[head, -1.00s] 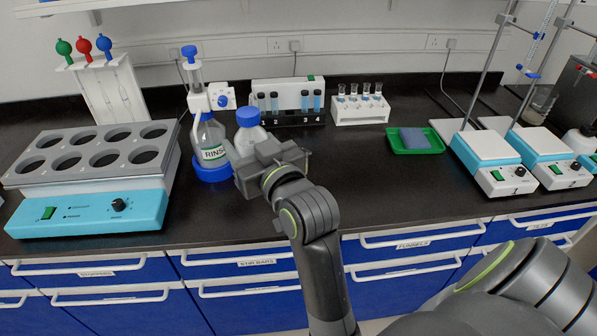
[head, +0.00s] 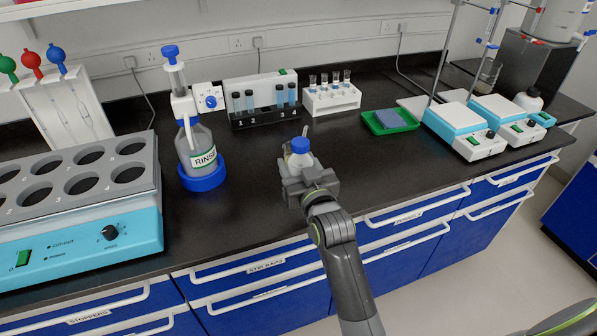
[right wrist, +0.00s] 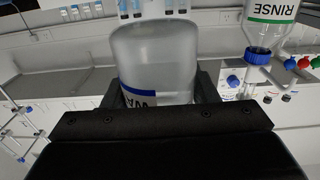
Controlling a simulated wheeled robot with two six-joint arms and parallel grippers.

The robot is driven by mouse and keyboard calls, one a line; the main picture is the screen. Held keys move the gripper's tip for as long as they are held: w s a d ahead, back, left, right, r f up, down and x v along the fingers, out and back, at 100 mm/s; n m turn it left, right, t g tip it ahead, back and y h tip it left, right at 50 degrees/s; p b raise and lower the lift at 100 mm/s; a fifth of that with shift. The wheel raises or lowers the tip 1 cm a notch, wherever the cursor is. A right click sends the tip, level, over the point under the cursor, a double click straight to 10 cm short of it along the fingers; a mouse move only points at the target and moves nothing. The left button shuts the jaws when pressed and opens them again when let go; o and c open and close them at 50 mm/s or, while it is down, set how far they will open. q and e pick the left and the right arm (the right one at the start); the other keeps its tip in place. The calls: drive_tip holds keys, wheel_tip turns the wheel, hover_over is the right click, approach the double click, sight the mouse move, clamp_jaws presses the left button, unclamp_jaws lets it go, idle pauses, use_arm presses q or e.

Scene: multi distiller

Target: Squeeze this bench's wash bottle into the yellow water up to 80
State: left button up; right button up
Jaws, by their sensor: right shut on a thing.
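My right gripper (head: 303,176) is shut on a translucent wash bottle (head: 301,158) with a blue cap. It holds the bottle upright over the front middle of the black bench. In the right wrist view the bottle (right wrist: 155,58) sits between the black fingers, with a blue and white label starting "WA". I cannot pick out any yellow water in these frames. My left gripper is not in view.
A RINSE bottle (head: 198,150) with a pump top stands in a blue base left of my gripper. A block heater (head: 80,235) fills the left. Vial racks (head: 332,99), a green tray (head: 391,121) and hotplate stirrers (head: 465,131) stand behind and right. Bare bench surrounds the held bottle.

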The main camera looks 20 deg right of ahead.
drive_tip(key=shift+w+f, duration=0.2)
drive_tip(key=shift+f, duration=0.75)
drive_tip(key=shift+a+f+b, duration=0.1)
drive_tip(key=shift+f+b, duration=0.4)
drive_tip(key=shift+b, duration=0.3)
wheel_tip(320, 180, down, 4)
drive_tip(key=b, duration=0.4)
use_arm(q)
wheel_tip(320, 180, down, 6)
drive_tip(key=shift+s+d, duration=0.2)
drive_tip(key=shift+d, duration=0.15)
use_arm(e)
drive_tip(key=o, duration=0.9)
drive_tip(key=shift+c, duration=0.2)
drive_tip(key=shift+f, duration=0.1)
